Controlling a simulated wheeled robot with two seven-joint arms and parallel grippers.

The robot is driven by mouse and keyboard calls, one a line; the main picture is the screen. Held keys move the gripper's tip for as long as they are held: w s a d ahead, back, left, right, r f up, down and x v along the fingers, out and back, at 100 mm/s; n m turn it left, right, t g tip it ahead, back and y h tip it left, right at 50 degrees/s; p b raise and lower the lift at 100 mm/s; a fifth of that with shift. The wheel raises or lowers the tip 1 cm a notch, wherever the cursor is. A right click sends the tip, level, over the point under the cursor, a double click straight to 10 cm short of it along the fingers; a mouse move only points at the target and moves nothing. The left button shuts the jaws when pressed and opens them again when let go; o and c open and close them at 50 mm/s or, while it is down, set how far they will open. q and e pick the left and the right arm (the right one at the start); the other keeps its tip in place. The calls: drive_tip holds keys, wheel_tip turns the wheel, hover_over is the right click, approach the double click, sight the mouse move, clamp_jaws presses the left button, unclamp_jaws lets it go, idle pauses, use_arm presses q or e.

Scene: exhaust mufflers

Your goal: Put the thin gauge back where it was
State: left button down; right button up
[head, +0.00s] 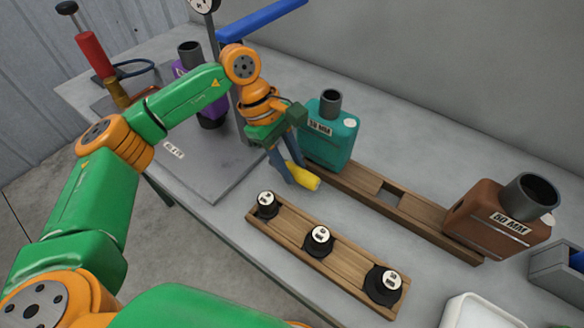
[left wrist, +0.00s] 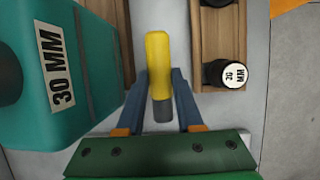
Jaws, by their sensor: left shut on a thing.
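My left gripper (head: 292,180) is shut on a short yellow rod with a dark grey end (head: 302,176), low over the table between the front rack and the teal muffler. In the left wrist view the yellow rod (left wrist: 158,65) sits between the two blue fingers (left wrist: 164,105). Three black gauges with white-labelled tops stand in the front wooden rack (head: 285,238): the smallest (head: 267,200) at the left end, a middle one (head: 319,239) and the largest (head: 383,283) at the right. The smallest reads 30 MM in the left wrist view (left wrist: 229,74). My right gripper is out of view.
A teal 30 MM muffler (head: 332,137) and a brown 50 MM muffler (head: 495,218) stand on the rear wooden rack (head: 425,217), with a gap between them. A purple muffler (head: 182,70) is behind my arm. A white tray (head: 480,312) is at the lower right.

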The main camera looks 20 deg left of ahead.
use_arm(q)
wheel_tip(320, 180, down, 3)
drive_tip(key=shift+r+p, duration=0.15)
drive_tip(key=shift+p, duration=0.5)
drive_tip(key=shift+f, duration=0.3)
drive_tip(key=shift+f+b, duration=0.2)
drive_tip(key=shift+b, duration=0.1)
drive_tip(key=c, duration=0.6)
unclamp_jaws()
drive_tip(key=shift+r, duration=0.1)
drive_tip(key=shift+o, duration=0.2)
